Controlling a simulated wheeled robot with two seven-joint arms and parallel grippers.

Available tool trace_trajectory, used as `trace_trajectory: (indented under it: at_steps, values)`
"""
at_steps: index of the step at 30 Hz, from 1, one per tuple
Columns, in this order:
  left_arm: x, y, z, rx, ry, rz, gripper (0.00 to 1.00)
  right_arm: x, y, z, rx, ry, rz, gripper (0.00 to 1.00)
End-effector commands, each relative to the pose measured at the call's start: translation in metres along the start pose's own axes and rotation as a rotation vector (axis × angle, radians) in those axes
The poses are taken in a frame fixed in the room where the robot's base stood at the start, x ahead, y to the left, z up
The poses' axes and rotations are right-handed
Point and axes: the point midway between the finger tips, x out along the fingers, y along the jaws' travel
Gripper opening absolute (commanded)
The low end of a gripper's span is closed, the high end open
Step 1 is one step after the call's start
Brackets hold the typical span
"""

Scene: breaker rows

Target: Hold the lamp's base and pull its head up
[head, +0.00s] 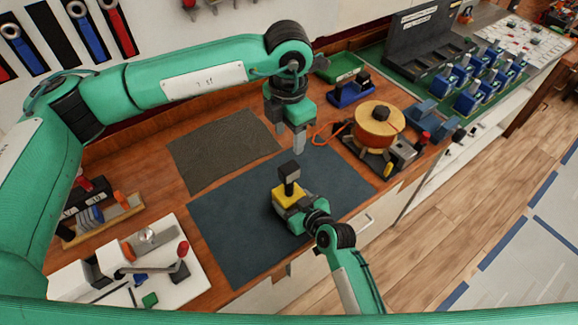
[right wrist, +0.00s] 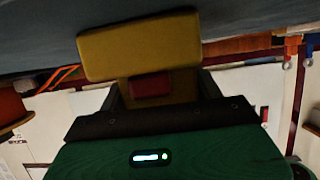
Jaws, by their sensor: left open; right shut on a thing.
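The lamp stands on the blue-grey mat (head: 235,225); its yellow base (head: 287,194) has a dark post and a dark block-like head (head: 289,170) on top. My right gripper (head: 284,203) is shut on the base from the near side. In the right wrist view the yellow base (right wrist: 140,46) fills the space before the jaws, with a red patch (right wrist: 150,85) near them. My left gripper (head: 298,146) points down, open and empty, above and slightly behind the lamp head, apart from it. The exact finger contact on the base is partly hidden.
An orange-wound reel (head: 378,126) on a dark stand is right of the lamp. A green tray (head: 338,67) and blue breakers (head: 468,98) lie farther back. A white board (head: 150,262) with parts is at the left front. The dark mat (head: 222,147) is empty.

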Motion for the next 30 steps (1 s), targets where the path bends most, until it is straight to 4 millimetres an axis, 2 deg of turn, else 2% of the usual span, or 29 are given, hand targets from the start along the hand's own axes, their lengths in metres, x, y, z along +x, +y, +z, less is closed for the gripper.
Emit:
trace_trajectory:
  at_steps: [5, 18, 24, 30]
  values:
    - [0.018, -0.001, 0.000, -0.013, 0.008, 0.002, 0.53, 0.000, 0.000, 0.000, 0.000, 0.000, 0.001, 0.27]
    - [0.100, 0.000, -0.001, -0.011, 0.006, 0.002, 0.53, 0.000, 0.000, 0.000, 0.000, -0.001, 0.001, 0.27]
    - [0.117, 0.000, 0.000, -0.011, 0.004, 0.003, 0.53, 0.000, 0.000, 0.000, 0.000, -0.001, 0.001, 0.27]
    - [0.119, 0.000, 0.000, -0.010, 0.004, 0.003, 0.53, 0.000, 0.000, 0.000, 0.000, -0.001, 0.001, 0.27]
